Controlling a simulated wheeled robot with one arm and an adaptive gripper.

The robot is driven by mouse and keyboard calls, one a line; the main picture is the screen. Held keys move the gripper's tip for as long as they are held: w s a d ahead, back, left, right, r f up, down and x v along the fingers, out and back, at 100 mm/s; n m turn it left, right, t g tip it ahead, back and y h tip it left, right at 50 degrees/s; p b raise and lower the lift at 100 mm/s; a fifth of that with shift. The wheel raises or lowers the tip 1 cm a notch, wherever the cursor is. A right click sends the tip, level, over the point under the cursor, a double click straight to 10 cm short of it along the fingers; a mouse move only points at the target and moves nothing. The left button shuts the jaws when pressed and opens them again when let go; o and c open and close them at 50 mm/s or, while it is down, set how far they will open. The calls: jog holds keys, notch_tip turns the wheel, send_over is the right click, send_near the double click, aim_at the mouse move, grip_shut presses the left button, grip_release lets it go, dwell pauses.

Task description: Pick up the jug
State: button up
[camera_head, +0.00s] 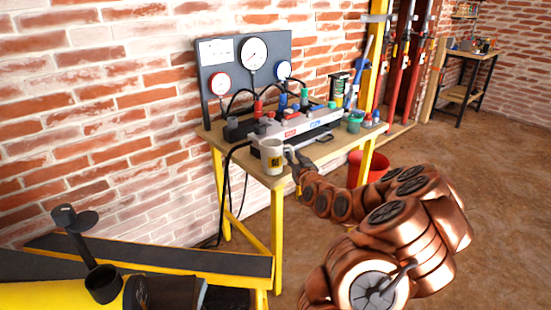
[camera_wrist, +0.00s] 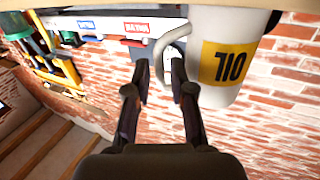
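The jug (camera_head: 272,160) is white with a yellow label and stands upright at the front edge of the wooden table. In the wrist view the jug (camera_wrist: 232,25) appears upside down at the upper right, its label reading OIL, with its looped handle on the left. My gripper (camera_head: 290,153) is just right of the jug, at its handle side. In the wrist view my gripper (camera_wrist: 160,68) has its two fingers apart, with part of the handle showing between the tips. I cannot tell whether either finger touches the handle.
The table (camera_head: 330,152) has yellow legs and carries a grey test unit (camera_head: 300,128) close behind the jug. A gauge panel (camera_head: 250,85) stands at the back against the brick wall. A red bucket (camera_head: 376,165) sits right of the table. The brown floor at right is open.

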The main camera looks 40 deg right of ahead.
jog(key=shift+x, duration=1.25)
jog(key=shift+c, duration=0.4)
grip_shut()
